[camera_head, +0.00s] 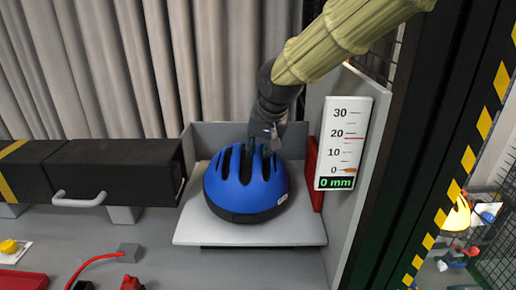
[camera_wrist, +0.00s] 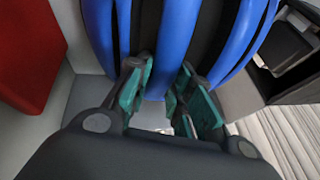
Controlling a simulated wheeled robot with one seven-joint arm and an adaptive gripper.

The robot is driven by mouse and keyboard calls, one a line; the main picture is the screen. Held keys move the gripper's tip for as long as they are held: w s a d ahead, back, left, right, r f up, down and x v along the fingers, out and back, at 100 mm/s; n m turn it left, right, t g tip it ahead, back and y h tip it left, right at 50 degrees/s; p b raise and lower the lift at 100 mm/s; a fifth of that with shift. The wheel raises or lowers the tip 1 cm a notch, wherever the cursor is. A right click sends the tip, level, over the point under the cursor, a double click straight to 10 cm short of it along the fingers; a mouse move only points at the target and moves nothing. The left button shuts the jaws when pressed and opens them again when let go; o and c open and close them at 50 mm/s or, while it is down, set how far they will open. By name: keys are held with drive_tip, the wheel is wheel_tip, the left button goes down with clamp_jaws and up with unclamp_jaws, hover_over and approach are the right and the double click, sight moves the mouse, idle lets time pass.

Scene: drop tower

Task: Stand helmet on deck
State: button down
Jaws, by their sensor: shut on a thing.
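The blue helmet (camera_head: 246,182) with dark vents and a black lower rim is upright at the light grey deck (camera_head: 205,233). Whether its rim fully rests on the deck I cannot tell. My gripper (camera_head: 268,150) reaches down from above and behind and is at the helmet's top rear. In the wrist view the green-padded fingers of my gripper (camera_wrist: 168,95) are closed on a blue rib of the helmet (camera_wrist: 165,45) between two vents. The helmet's far side is hidden.
A white gauge panel (camera_head: 343,142) reading 0 mm stands right of the deck, beside a red block (camera_head: 312,172). A black box (camera_head: 115,168) with a handle is at the left. A red cable (camera_head: 95,262) and yellow button (camera_head: 9,246) lie front left. A striped post (camera_head: 470,160) stands right.

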idle(0.3)
drive_tip(key=c, duration=1.2)
unclamp_jaws()
drive_tip(key=shift+f, duration=0.1)
drive_tip(key=v, duration=1.2)
drive_tip(key=shift+d, duration=0.1)
